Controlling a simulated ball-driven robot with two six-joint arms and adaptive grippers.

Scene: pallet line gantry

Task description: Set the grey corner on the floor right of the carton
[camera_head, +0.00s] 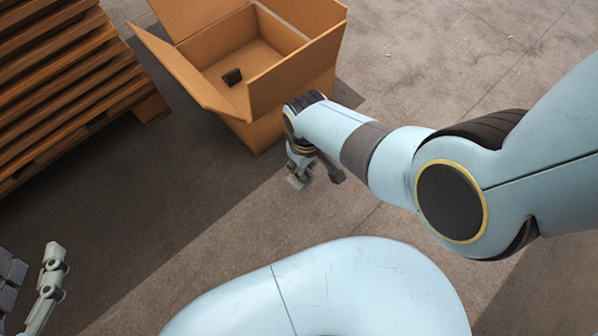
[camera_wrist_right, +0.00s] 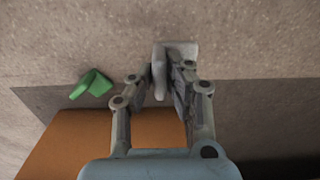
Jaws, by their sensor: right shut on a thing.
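The grey corner (camera_wrist_right: 160,70) is between the fingers of my right gripper (camera_wrist_right: 169,80), which is shut on it. In the head view the grey corner (camera_head: 297,181) shows as a small piece below the right gripper (camera_head: 312,170), just off the near right side of the carton. I cannot tell whether it touches the floor. The open brown carton (camera_head: 290,88) stands at the top of the head view; its side (camera_wrist_right: 75,145) fills the lower left of the wrist view. My left gripper (camera_head: 50,270) is partly cut off at the lower left; its jaw opening is unclear.
A green corner piece (camera_wrist_right: 91,83) lies on the floor beside the carton in the wrist view. A small black object (camera_head: 232,77) lies inside the carton. Stacked wooden pallets (camera_head: 60,80) stand at the left. The concrete floor (camera_head: 440,60) right of the carton looks largely clear.

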